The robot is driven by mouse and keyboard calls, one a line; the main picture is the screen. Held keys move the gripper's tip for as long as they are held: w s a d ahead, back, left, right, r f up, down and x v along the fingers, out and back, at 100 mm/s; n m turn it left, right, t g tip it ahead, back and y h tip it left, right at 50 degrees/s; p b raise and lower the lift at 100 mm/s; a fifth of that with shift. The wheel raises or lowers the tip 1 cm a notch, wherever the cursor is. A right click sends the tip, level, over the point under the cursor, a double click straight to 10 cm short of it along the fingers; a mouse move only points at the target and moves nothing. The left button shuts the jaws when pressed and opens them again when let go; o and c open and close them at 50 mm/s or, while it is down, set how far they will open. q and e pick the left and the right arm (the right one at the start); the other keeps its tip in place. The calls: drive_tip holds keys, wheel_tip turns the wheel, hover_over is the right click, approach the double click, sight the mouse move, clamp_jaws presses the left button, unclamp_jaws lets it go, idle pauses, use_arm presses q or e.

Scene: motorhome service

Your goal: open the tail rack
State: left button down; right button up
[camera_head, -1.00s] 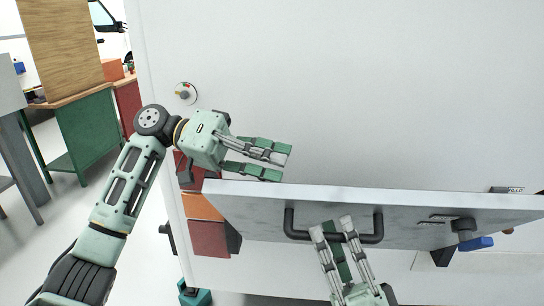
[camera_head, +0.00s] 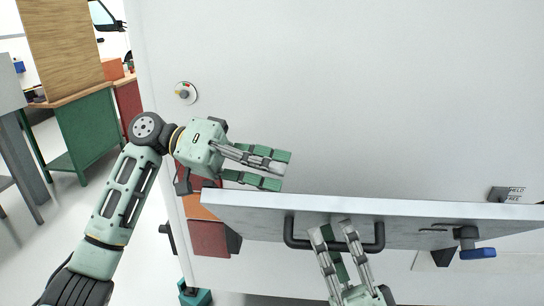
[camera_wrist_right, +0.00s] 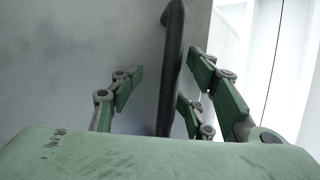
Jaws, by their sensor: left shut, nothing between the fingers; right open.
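The tail rack (camera_head: 400,212) is a grey panel on the white wall, tilted out with its top edge away from the wall. Its dark bar handle (camera_head: 379,232) is on the face towards me. My right gripper (camera_head: 332,232) is open at the handle. In the right wrist view the handle (camera_wrist_right: 172,70) runs between the open fingers; I cannot tell whether they touch it. A blue-handled latch (camera_head: 478,253) sits at the panel's right. My left gripper (camera_head: 281,171) is shut and empty, just above the panel's top left edge.
A round dial (camera_head: 185,93) is on the wall at upper left. Orange and red boxes (camera_head: 208,237) are beside the panel's left end. A green workbench (camera_head: 88,135) stands far left.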

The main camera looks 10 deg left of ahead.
use_arm(q)
drive_tip(key=shift+s+f+g, duration=0.3)
drive_tip(key=shift+s+f, duration=0.1)
drive_tip(key=shift+f, duration=0.05)
use_arm(e)
drive_tip(key=shift+s+d+r, duration=0.1)
drive_tip(key=shift+d+r, duration=0.15)
drive_tip(key=shift+r, duration=0.45)
drive_tip(key=shift+f, duration=0.1)
